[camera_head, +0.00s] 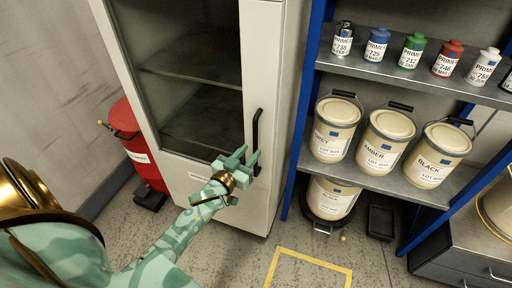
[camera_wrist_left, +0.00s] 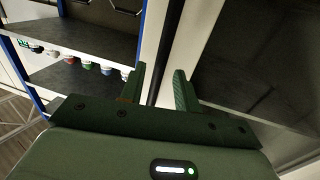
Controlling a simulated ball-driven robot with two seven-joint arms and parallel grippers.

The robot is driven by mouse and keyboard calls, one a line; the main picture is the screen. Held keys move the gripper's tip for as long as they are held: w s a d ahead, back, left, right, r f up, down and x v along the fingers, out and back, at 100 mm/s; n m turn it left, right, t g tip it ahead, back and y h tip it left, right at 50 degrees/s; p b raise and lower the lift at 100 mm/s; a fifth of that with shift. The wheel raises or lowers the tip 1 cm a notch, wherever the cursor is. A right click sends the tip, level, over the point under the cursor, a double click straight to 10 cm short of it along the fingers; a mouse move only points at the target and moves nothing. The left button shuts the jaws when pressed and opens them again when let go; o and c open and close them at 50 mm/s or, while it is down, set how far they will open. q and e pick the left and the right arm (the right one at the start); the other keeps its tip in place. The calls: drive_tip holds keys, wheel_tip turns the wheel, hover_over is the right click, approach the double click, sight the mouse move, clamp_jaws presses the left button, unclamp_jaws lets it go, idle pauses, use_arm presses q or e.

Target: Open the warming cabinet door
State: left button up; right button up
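The warming cabinet (camera_head: 272,100) is white, and its door (camera_head: 185,165) has a dark glass pane with shelves behind it. The door looks closed. A black vertical bar handle (camera_head: 256,128) is on the door's right side. My left gripper (camera_head: 246,160) is at the lower part of this handle. In the left wrist view, the handle (camera_wrist_left: 168,50) runs between the two spread fingers (camera_wrist_left: 160,90), with gaps visible on both sides. The left gripper is open around the handle, not clamped on it. My right gripper is not in view.
A red drum (camera_head: 133,145) stands left of the cabinet. To the right, a blue-framed shelf (camera_head: 386,70) holds small bottles and cream pails (camera_head: 335,128). A grey drawer unit (camera_head: 460,255) is at the lower right. Floor with a yellow outline (camera_head: 310,258) is clear in front.

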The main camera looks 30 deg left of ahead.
sight(254, 147)
use_arm(q)
drive_tip(key=w, duration=0.4)
drive_tip(key=shift+w+a+b, duration=0.1)
drive_tip(key=shift+w+b, duration=0.05)
drive_tip(key=shift+b, duration=0.2)
clamp_jaws()
